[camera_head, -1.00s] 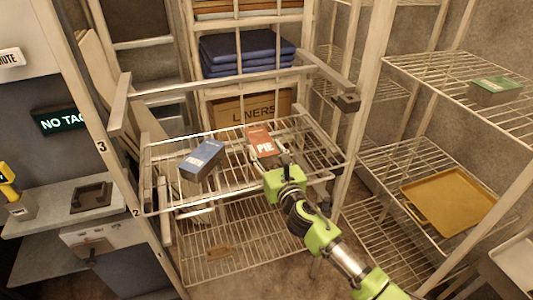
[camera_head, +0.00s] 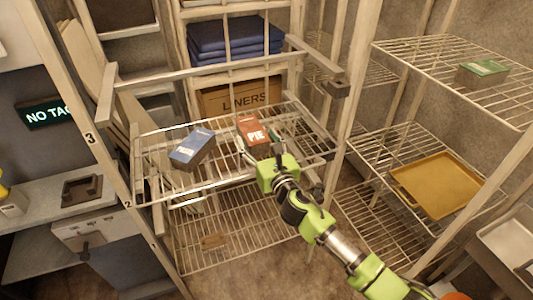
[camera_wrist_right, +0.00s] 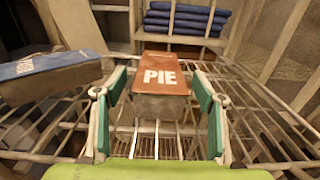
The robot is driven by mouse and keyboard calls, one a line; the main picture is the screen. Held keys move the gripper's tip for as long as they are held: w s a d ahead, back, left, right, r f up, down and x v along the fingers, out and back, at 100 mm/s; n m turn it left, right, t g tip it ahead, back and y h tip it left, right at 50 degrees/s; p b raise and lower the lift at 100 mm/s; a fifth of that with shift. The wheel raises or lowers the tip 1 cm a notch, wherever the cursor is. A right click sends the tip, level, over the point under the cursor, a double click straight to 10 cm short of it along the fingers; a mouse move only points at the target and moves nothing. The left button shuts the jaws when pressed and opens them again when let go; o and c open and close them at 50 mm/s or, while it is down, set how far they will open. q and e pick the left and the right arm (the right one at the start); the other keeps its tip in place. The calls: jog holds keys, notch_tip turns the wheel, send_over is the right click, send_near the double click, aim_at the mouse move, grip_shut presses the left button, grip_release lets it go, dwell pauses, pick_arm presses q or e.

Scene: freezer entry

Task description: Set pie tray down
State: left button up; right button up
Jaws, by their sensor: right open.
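The pie tray is a box with a red-brown top lettered PIE (camera_head: 253,131), resting on the wire shelf (camera_head: 160,193). In the right wrist view the pie box (camera_wrist_right: 160,75) lies straight ahead, between and slightly beyond the two fingers. My right gripper (camera_head: 262,148) is at the near end of the box. In the wrist view its fingers (camera_wrist_right: 160,100) are spread, with a gap on each side of the box. A blue-topped box (camera_head: 193,147) sits to the left on the same shelf. My left gripper is in neither view.
A LINERS carton (camera_head: 240,97) and folded blue cloths (camera_head: 235,40) are behind the shelf. A yellow tray (camera_head: 437,185) and a green-topped box (camera_head: 483,71) are on racks at right. Rack posts flank the shelf. A lower wire shelf (camera_head: 240,225) is mostly bare.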

jog(key=v, duration=1.1)
jog(key=shift+s, duration=0.15)
